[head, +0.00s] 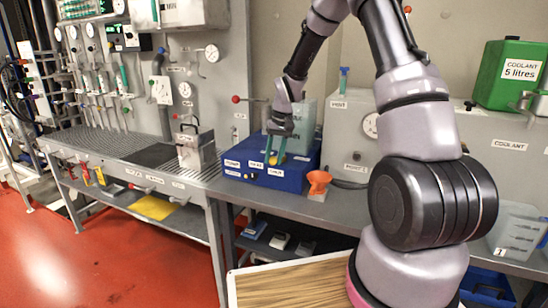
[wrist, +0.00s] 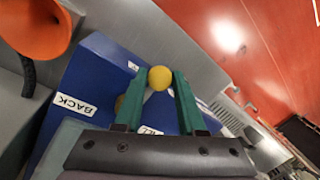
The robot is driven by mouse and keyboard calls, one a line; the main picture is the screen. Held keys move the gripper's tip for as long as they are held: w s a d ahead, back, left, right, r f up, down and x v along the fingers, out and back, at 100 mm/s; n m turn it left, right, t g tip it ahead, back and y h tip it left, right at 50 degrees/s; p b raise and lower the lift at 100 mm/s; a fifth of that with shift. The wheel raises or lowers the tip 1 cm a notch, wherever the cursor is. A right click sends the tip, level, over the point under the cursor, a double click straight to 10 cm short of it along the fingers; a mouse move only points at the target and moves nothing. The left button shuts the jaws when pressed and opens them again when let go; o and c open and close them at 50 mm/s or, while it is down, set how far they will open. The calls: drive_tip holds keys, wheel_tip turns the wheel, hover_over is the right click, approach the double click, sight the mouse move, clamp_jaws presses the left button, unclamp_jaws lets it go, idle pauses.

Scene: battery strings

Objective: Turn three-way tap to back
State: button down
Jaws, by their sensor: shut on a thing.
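The three-way tap sits on a blue box (head: 290,178) with white labels on the bench. In the wrist view the blue box (wrist: 97,65) carries a label reading BACK (wrist: 75,105) left of my fingers, and other labels partly hidden. The tap's round yellow knob (wrist: 160,77) is between the tips of my green fingers; it also shows in the head view (head: 272,161). My gripper (wrist: 159,82) is shut on the knob, reaching down from above in the head view (head: 274,158). The rest of the tap is mostly hidden; a second yellow bit shows behind the left finger.
An orange funnel (head: 318,182) stands just right of the blue box. A grey case with a handle (head: 196,150) stands to its left. A grey tank (head: 355,125) is behind on the right, and a green coolant can (head: 512,75) sits above at far right.

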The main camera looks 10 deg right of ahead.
drive_tip(key=shift+d, duration=0.1)
idle(0.4)
drive_tip(key=shift+s+d+n+g+h, duration=0.15)
drive_tip(key=shift+d+n+g, duration=0.1)
drive_tip(key=shift+d+n, duration=1.1)
drive_tip(key=shift+s+d+n+g+h, duration=0.1)
drive_tip(key=shift+d+n+g, duration=0.4)
drive_tip(key=shift+n, duration=1.5)
drive_tip(key=shift+s+d+n+g+h, duration=0.1)
drive_tip(key=shift+s+d+n+h, duration=0.05)
drive_tip(key=shift+d+n, duration=1.3)
drive_tip(key=shift+a+n, duration=0.2)
drive_tip(key=shift+n, duration=0.1)
drive_tip(key=c, duration=0.5)
unclamp_jaws()
wheel_tip(320, 180, up, 11)
drive_tip(key=w+d, duration=0.1)
drive_tip(key=shift+w+d+f, duration=0.2)
drive_tip(key=shift+w, duration=0.1)
